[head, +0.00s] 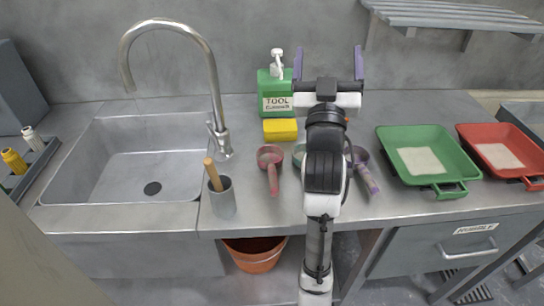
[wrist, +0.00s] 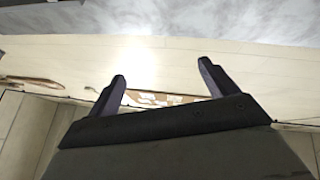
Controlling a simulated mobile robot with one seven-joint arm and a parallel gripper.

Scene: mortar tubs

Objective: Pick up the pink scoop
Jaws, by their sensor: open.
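The pink scoop (head: 270,165) lies on the steel counter left of my arm in the head view, its handle toward the counter's front edge. A second scoop (head: 298,153), with a teal-looking inside, is right beside it and partly hidden by my arm. A purple scoop (head: 367,176) lies right of my arm. My gripper (head: 328,64) is raised, its two purple fingers spread apart and empty, well apart from the scoops. The wrist view also shows the open fingers (wrist: 162,80) with nothing between them; no scoop can be made out there.
A green bottle (head: 275,92) and yellow sponge (head: 280,129) stand behind the scoops. A grey cup (head: 222,198) with a wooden-handled tool and the sink (head: 140,165) are left. Green (head: 387,150) and red (head: 470,142) trays are right. A shelf (head: 450,14) overhangs the upper right.

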